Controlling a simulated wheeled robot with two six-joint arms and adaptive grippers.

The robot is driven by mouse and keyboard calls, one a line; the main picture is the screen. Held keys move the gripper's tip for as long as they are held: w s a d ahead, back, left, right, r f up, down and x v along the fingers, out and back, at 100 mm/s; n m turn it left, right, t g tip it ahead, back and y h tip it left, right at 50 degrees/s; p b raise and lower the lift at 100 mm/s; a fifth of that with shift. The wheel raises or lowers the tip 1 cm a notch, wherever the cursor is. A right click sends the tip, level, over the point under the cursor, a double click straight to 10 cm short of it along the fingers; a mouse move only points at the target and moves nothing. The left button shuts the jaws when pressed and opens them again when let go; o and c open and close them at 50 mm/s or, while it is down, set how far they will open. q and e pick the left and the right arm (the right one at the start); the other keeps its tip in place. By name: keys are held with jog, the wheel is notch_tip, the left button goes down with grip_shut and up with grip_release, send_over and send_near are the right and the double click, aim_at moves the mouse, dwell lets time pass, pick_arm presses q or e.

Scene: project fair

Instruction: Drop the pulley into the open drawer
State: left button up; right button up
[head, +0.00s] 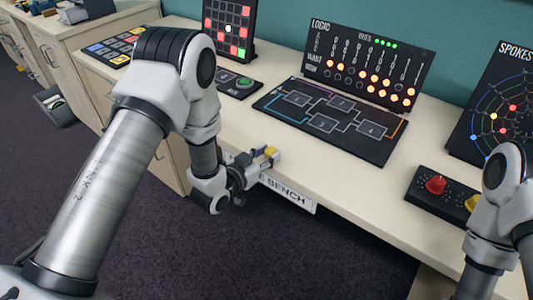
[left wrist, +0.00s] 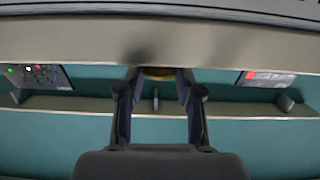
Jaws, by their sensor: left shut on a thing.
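My left gripper (head: 262,162) is in front of the bench's front edge, above the hanging bench sign. It is shut on a small yellow thing, which I take to be the pulley (head: 270,151). In the left wrist view the yellow pulley (left wrist: 158,72) shows only as a sliver between the fingertips (left wrist: 157,82); its full shape is hidden. A low grey open drawer (head: 54,105) sticks out near the floor at the far left, well away from the gripper. My right arm shows at the right, but its gripper is outside the picture.
The long bench (head: 345,172) carries a logic panel (head: 365,62), a numbered board (head: 330,120), a red-light panel (head: 229,28), a spokes panel (head: 500,108) and a knob box (head: 440,190). A sign (head: 290,193) hangs at its front. Dark carpet (head: 300,250) in front is clear.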

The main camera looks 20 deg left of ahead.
pick_arm(q)
jog(key=shift+s+d, duration=0.1)
jog(key=shift+f, duration=0.1)
jog(key=o, duration=0.8)
